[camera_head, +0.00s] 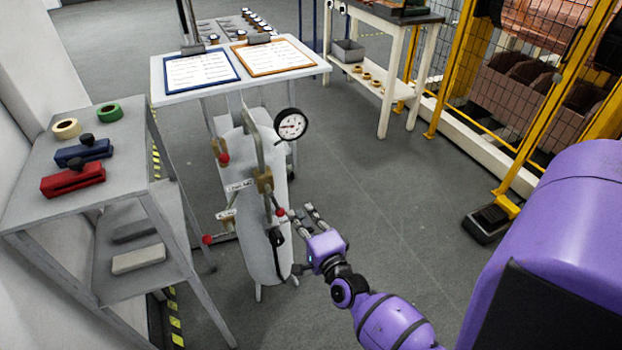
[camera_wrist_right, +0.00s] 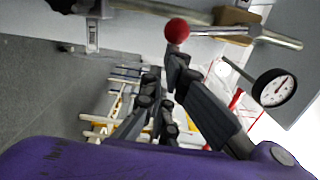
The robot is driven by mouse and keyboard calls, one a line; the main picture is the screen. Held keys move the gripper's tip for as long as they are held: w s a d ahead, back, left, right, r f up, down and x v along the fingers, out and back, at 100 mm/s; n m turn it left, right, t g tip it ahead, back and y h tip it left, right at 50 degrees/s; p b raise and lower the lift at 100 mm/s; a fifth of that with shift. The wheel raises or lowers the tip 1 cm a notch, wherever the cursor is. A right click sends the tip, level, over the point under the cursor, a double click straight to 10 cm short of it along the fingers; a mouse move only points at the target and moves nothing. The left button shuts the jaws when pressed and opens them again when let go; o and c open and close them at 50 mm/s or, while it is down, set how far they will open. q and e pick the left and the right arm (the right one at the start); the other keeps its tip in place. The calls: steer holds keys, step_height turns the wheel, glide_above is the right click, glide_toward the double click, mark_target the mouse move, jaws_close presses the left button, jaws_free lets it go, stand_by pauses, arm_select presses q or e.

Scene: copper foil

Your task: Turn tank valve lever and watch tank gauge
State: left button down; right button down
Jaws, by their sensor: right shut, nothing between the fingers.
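The gauge reading is too small to tell. A valve lever ends in a red ball knob (camera_head: 281,212), which is large in the right wrist view (camera_wrist_right: 177,30). Two more red knobs (camera_head: 224,158) are on the tank's left side. My right gripper (camera_head: 303,213) is shut and empty, its fingertips close beside the lever's knob; whether they touch is unclear. My left gripper is not in view.
A grey shelf table (camera_head: 28,195) with tape rolls and red and blue tools stands at the left. Clipboards (camera_head: 201,70) lie on the board behind the tank. A yellow fence (camera_head: 462,70) is at the right.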

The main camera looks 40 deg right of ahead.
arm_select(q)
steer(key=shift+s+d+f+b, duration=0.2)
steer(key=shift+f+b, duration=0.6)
arm_select(e)
steer(key=shift+w+a+f+m, duration=0.15)
steer(key=shift+a+f+m, duration=0.15)
steer(key=shift+a+m, duration=0.3)
steer(key=shift+w+a+f+m, duration=0.15)
steer(key=shift+a+f+m, duration=0.1)
steer(key=shift+a+m, duration=0.3)
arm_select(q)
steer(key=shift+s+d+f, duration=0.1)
arm_select(e)
steer(key=shift+d, duration=0.1)
